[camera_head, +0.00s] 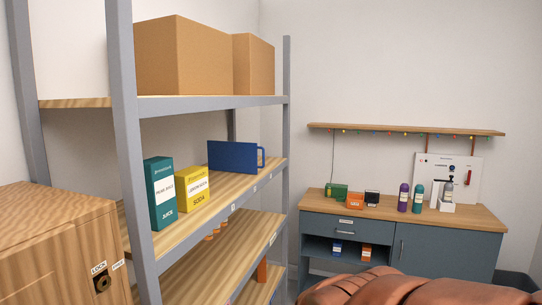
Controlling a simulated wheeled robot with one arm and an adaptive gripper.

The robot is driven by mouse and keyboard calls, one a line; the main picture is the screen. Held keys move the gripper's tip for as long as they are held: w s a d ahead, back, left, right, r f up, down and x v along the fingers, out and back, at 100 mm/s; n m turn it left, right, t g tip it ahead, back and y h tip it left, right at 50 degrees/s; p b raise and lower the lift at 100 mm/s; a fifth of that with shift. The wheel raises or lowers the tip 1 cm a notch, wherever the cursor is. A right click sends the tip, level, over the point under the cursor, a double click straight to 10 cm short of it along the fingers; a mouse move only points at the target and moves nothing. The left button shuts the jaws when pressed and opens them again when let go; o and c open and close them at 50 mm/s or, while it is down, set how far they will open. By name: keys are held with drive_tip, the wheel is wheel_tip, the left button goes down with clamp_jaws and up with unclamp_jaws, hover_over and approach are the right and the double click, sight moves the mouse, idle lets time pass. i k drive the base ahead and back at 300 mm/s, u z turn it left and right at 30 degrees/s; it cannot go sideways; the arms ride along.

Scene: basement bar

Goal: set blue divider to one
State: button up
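The blue divider (233,156) stands upright on the middle board (222,190) of the grey-framed shelf rack at left. It is a flat blue panel with a loop-like part at its right end. Small white labels (233,207) sit along the board's front edge; their marks are too small to read surely. A teal juice carton (161,194) and a yellow soda carton (192,189) stand to the divider's left on the same board. My gripper is not in view.
Cardboard boxes (182,57) sit on the top board. A wooden cabinet (65,245) with a lock fills the lower left. A rounded reddish-brown form (420,290) fills the lower right. A desk (420,214) with bottles and small boxes stands at the back.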

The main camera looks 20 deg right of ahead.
sight(238, 157)
drive_tip(key=z, duration=0.55)
drive_tip(key=i, duration=0.7)
drive_tip(key=z, duration=0.5)
drive_tip(key=i, duration=0.9)
drive_tip(key=u, duration=0.3)
